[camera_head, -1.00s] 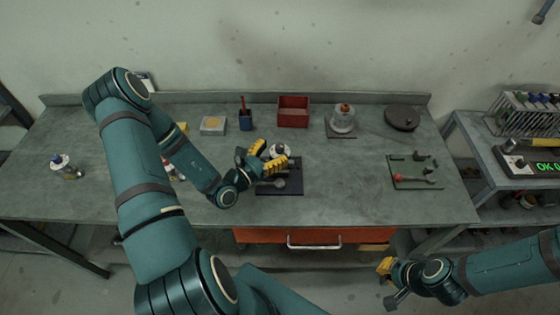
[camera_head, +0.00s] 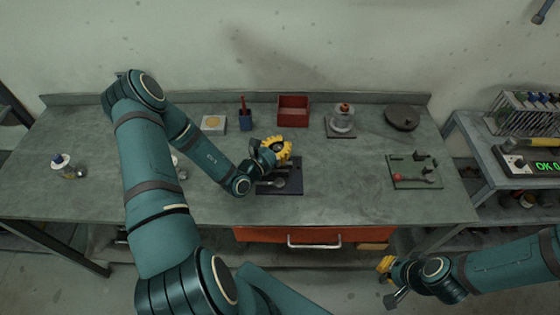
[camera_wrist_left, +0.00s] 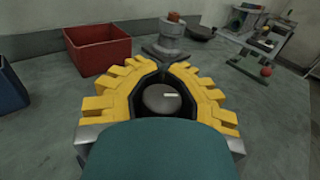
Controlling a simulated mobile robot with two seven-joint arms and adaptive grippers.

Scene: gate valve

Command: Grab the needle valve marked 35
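My left gripper (camera_head: 276,150) is over the back of the dark mat (camera_head: 290,189) at the bench's middle. In the left wrist view its yellow fingers (camera_wrist_left: 165,72) are curled around a valve (camera_wrist_left: 161,98), whose round grey top with a small pale mark shows between them. In the head view the fingers hide this valve. No number 35 can be read. Another small valve with a white top (camera_head: 60,161) stands at the bench's left. A further one is mostly hidden behind my left arm. My right gripper (camera_head: 388,281) is low at the right, away from the bench top; its opening is unclear.
A red bin (camera_head: 293,111), a blue holder (camera_head: 246,121) and a capped jar (camera_head: 343,119) stand along the back. A dark round disc (camera_head: 402,118) lies to their right. A green tray (camera_head: 413,171) is at the right. The front left of the bench is clear.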

